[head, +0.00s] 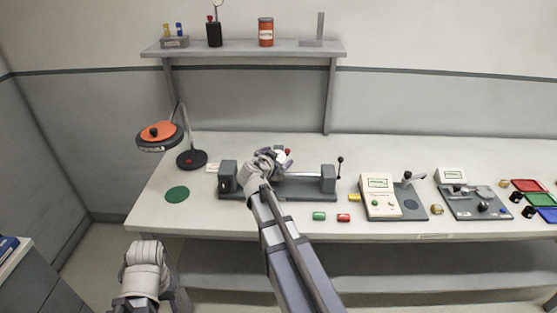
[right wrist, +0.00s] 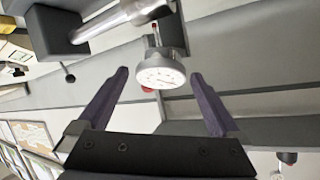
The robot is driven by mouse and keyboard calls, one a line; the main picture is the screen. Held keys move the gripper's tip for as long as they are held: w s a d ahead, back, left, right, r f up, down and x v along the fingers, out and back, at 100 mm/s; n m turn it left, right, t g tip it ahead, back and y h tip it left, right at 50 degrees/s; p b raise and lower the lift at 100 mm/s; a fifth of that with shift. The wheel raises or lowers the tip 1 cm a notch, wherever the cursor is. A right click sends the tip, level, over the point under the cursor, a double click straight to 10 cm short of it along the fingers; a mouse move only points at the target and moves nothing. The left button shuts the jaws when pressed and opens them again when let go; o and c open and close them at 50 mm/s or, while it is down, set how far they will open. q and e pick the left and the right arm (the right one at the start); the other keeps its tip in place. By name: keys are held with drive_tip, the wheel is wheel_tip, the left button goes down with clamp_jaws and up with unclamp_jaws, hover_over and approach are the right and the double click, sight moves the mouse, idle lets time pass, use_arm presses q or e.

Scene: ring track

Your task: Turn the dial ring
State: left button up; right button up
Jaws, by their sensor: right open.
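A round dial (right wrist: 160,78) with a white marked face and a grey ring sits on a stem at the bar (right wrist: 118,18) in the right wrist view. In the head view the bar fixture (head: 318,188), with a grey block at each end, stands on the bench. My right gripper (head: 278,153) covers much of the dial there. In the right wrist view its two purple fingers (right wrist: 159,74) are open, with the dial showing between their tips; I cannot tell whether they touch it. My left wrist shows low at the left; its fingers are hidden.
A lamp with an orange top (head: 160,131) and a green disc (head: 177,194) are left of the fixture. A box with a screen (head: 379,194) stands right. A shelf (head: 245,49) hangs behind.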

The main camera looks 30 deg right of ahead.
drive_tip(key=shift+w+d+f, duration=0.2)
drive_tip(key=shift+w+d, duration=0.15)
drive_tip(key=shift+d, duration=0.05)
drive_tip(key=c, duration=1.3)
drive_tip(key=shift+s+n, duration=0.1)
drive_tip(key=shift+n, duration=0.2)
drive_tip(key=shift+c, duration=0.4)
drive_tip(key=shift+n+t+y, duration=0.3)
drive_tip(key=shift+n+t, duration=0.2)
drive_tip(key=shift+n, duration=0.1)
drive_tip(key=o, duration=1.4)
